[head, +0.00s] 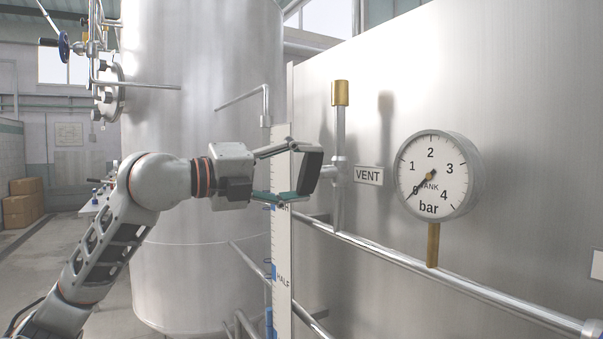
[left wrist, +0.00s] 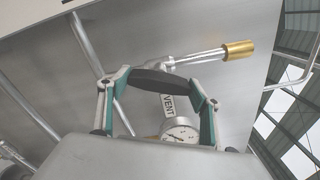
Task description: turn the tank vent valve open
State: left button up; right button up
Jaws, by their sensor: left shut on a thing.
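The vent valve (head: 338,172) sits on a short vertical pipe beside the VENT label (head: 368,175). Its dark handle (head: 311,171) points out from the tank wall, between the fingers of my left gripper (head: 292,172). In the left wrist view the dark handle (left wrist: 160,82) spans crosswise between the two teal-padded fingers of my left gripper (left wrist: 158,100). The fingers are shut on it at its ends. The valve body is partly hidden behind the handle and fingers. My right gripper is in neither view.
A tank pressure gauge (head: 436,174) is right of the label, needle near 0. A brass-capped vent pipe (head: 340,95) rises above the valve. A level scale board (head: 282,240) stands just below my gripper. A sloping rail (head: 390,257) runs along the wall below.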

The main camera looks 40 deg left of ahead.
pick_arm(q)
jog(key=shift+a+r+n, duration=0.1)
jog(key=shift+n, duration=0.2)
jog(key=o, duration=1.1)
jog(key=shift+o, duration=0.2)
jog(key=shift+s, duration=0.15)
jog(key=v, duration=1.1)
jog(key=shift+s, duration=0.35)
jog(key=shift+a, duration=0.1)
